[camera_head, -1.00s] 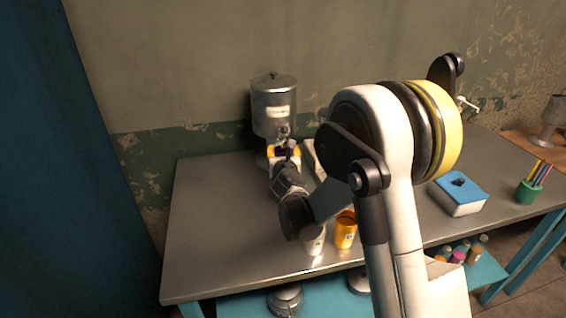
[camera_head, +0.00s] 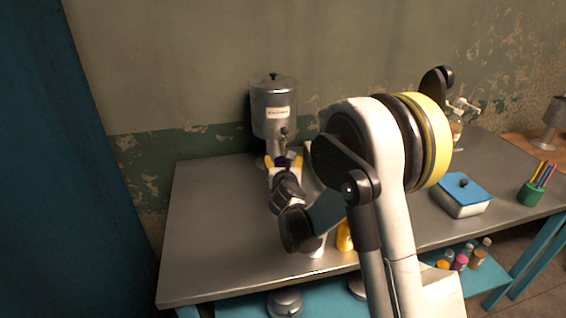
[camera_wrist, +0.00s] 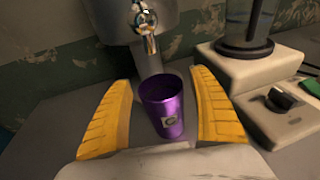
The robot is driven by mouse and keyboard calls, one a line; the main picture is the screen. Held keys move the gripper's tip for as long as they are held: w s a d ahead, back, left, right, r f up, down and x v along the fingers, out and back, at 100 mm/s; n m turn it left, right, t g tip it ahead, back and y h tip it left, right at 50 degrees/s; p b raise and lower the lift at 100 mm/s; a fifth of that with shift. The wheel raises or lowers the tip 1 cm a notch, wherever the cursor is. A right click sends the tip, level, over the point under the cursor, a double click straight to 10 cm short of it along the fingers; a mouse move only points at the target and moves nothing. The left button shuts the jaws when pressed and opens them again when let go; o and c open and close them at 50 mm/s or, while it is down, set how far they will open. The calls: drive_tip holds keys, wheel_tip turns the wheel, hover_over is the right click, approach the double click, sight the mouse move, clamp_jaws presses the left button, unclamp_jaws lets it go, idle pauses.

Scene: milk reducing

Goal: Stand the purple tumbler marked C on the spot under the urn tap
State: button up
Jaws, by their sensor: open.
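The purple tumbler (camera_wrist: 165,108) stands upright on the table, just below and slightly towards me from the urn tap (camera_wrist: 150,44) in the wrist view. My gripper (camera_wrist: 165,112) is open, with one yellow finger on each side of the tumbler and a gap to each. In the head view my gripper (camera_head: 283,163) is low in front of the urn (camera_head: 273,105), and only a bit of purple shows between the fingers. The spot under the tap is hidden.
A white appliance (camera_wrist: 262,85) with a dark knob and glass jar stands close to the right finger. Orange (camera_head: 344,238) and white (camera_head: 318,246) cups stand near the front edge, partly behind my arm. A blue-lidded box (camera_head: 461,195) is at right. The table's left is clear.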

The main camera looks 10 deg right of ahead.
drive_tip(key=p+v, duration=0.4)
drive_tip(key=v, duration=0.8)
drive_tip(key=s+d+r+m+g, duration=0.5)
drive_tip(key=s+m, duration=0.6)
drive_tip(key=m, duration=0.6)
drive_tip(key=s+a+m+g+y, duration=0.2)
drive_tip(key=s+m+g+y, duration=0.1)
drive_tip(key=s+m, duration=1.3)
drive_tip(key=s, duration=0.3)
drive_tip(key=shift+s+a+r+m, duration=0.3)
drive_tip(key=shift+a+r+m, duration=0.05)
drive_tip(key=shift+a+m, duration=0.05)
